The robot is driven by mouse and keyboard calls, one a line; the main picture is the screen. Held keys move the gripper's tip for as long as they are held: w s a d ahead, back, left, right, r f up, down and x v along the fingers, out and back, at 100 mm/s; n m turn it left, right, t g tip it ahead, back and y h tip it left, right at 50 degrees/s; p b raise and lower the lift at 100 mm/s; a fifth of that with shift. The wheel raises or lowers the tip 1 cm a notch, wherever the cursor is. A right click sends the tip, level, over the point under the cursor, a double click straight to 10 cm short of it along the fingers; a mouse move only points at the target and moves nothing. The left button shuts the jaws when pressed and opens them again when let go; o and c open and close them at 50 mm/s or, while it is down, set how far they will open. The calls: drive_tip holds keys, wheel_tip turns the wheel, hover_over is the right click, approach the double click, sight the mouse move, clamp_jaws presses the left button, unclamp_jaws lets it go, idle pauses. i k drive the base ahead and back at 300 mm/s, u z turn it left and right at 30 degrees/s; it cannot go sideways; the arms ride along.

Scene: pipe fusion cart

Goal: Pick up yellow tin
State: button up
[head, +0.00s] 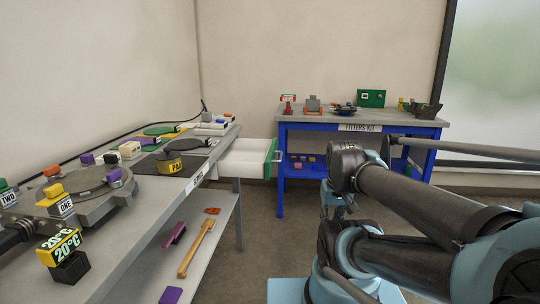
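I cannot make out a plain yellow tin for certain. A yellow block marked 20°C (59,247) is at the bench's front. My arm, dark and teal, fills the lower right. No gripper fingers can be made out; the arm's own links may hide them.
The grey bench (136,241) runs along the left, with a brush on its lower shelf (197,248). Bare floor (255,225) lies between the benches.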

sight(168, 167)
drive_tip(key=u, duration=2.15)
drive_tip(key=k, duration=0.9)
drive_tip(key=z, duration=1.45)
drive_tip(key=i, duration=1)
drive_tip(key=u, duration=0.05)
